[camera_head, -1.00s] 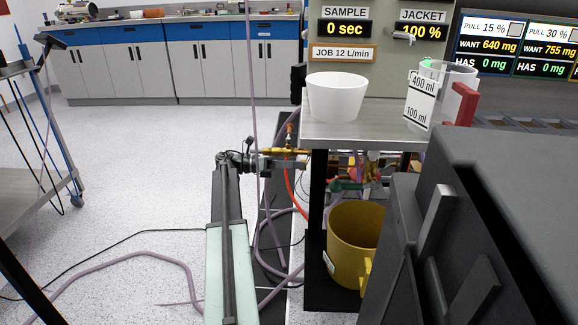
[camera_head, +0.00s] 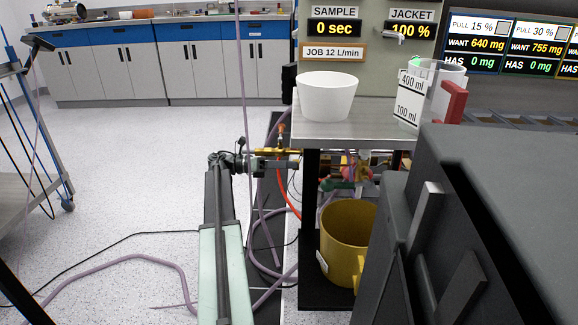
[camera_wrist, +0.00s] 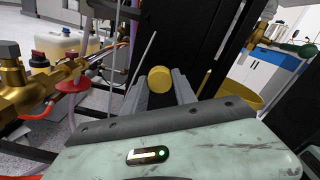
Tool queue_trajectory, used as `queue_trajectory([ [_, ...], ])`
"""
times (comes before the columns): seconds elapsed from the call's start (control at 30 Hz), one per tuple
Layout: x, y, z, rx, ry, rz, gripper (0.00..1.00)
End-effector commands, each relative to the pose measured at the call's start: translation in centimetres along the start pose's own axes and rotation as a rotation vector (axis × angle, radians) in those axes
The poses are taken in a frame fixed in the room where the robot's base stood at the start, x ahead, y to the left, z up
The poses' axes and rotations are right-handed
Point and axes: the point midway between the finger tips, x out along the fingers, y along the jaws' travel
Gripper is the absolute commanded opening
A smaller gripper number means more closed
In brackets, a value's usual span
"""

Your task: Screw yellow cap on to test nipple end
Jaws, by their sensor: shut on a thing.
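My gripper (camera_wrist: 160,92) is shut on a round yellow cap (camera_wrist: 160,79), held between its two fingers in the wrist view. The cap's round face shows at the tips. In the head view my gripper (camera_head: 262,165) is at the rack's left side, close to the brass fitting (camera_head: 275,151); the cap is too small to make out there. The brass fitting also shows at the left of the wrist view (camera_wrist: 15,85), apart from the cap. I cannot tell which brass end is the test nipple.
A steel shelf (camera_head: 375,132) stands above with a white bowl (camera_head: 327,97) and a beaker (camera_head: 410,100) on it. A yellow bucket (camera_head: 345,240) stands below. A purple hose (camera_head: 130,258) lies on the floor. Open floor lies to the left.

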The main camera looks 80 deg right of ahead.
Motion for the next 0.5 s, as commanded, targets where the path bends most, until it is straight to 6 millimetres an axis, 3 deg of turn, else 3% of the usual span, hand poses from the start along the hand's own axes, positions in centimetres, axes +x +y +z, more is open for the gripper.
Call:
queue_trajectory([
  [0.5,1.5,0.0,0.0,0.000,0.000,0.000,0.00],
])
